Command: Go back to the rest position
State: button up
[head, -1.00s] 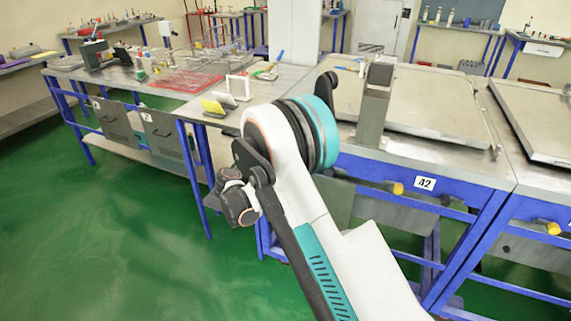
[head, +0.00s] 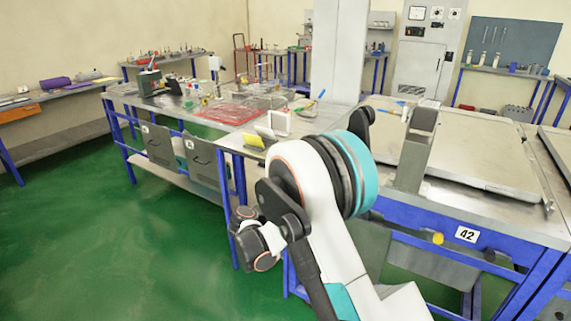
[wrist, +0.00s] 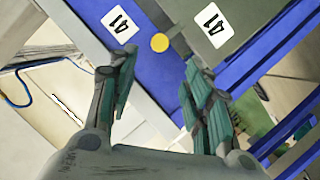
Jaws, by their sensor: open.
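My gripper (wrist: 155,95) shows in the wrist view with its two teal-padded fingers spread apart and nothing between them. Beyond the fingers is a blue bench frame (wrist: 165,75) with a white label reading 41 (wrist: 119,23) and a round yellow knob (wrist: 160,42). A grey panel with a second 41 label (wrist: 212,24) is beside it. In the head view my folded arm is in front of the benches, and the gripper's fingers are hidden there.
Bench 42 (head: 468,234) with a flat metal lid (head: 470,150) stands at the right. A long workbench (head: 215,122) with a red grid (head: 230,114) and small tools stands behind my arm. Open green floor (head: 110,235) lies at the left.

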jog(key=s+d+r+n+g+y, duration=0.25)
jog(key=s+d+r+y, duration=0.25)
jog(key=s+d+r, duration=0.95)
jog(key=s+a+y, duration=0.2)
jog(key=s+y, duration=0.1)
jog(key=s, duration=1)
jog(key=s+a+y, duration=0.3)
jog(key=s, duration=0.9)
jog(key=shift+s+a+r, duration=0.15)
jog(key=shift+s+a, duration=0.1)
jog(key=shift+s, duration=0.15)
jog(key=shift+w+t, duration=0.1)
jog(key=shift+t, duration=0.15)
